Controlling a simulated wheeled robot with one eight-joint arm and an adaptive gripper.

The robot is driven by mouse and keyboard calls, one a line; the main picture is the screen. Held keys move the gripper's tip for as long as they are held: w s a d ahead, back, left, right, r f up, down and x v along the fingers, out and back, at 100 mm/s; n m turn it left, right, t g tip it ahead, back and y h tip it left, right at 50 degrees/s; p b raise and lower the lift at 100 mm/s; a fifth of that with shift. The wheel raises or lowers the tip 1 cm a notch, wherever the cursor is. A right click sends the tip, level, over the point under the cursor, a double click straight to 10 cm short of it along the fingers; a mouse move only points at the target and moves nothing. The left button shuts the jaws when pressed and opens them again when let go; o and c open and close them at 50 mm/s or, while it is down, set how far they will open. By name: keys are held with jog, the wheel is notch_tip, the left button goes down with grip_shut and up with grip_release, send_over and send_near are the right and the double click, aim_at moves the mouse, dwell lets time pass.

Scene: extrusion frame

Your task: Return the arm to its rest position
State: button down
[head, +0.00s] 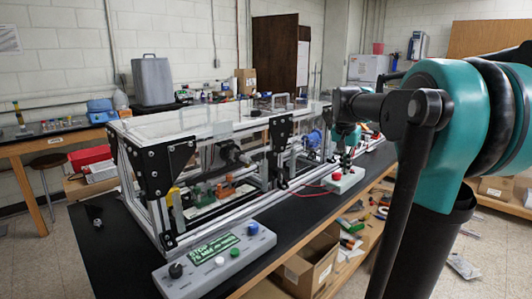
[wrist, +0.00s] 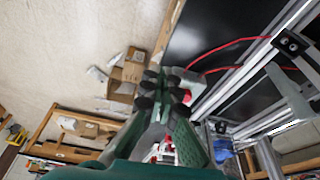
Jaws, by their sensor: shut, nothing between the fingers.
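My gripper (head: 347,165) is dark and slim in the head view, pointing down near the right side of the extrusion frame (head: 222,127). It appears just above a small white box with a red button (head: 338,176); I cannot tell whether it touches it. In the wrist view my gripper (wrist: 165,92) has green fingers with black round pads, close together and with nothing held. My arm's teal and black links fill the right of the head view and hide part of the bench.
A grey control panel (head: 215,262) with a green display and knobs sits at the black bench's front. Red cables (wrist: 225,48) run beside the frame. Cardboard boxes (head: 308,266) stand on the shelf below the bench. Open floor lies left of the bench.

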jog(key=s+a+f+n+y, duration=0.1)
jog(key=s+a+f+n, duration=0.3)
jog(key=s+f, duration=0.8)
jog(key=s+a+f+n+t+y, duration=0.1)
jog(key=s+a+f+n, duration=0.2)
jog(key=s+f, duration=0.9)
notch_tip(320, 180, down, 3)
jog(key=shift+s+a+r+n+t, duration=0.15)
jog(key=shift+s+a+n+t, duration=0.2)
jog(key=shift+a, duration=0.45)
jog(key=c, duration=2.2)
grip_release()
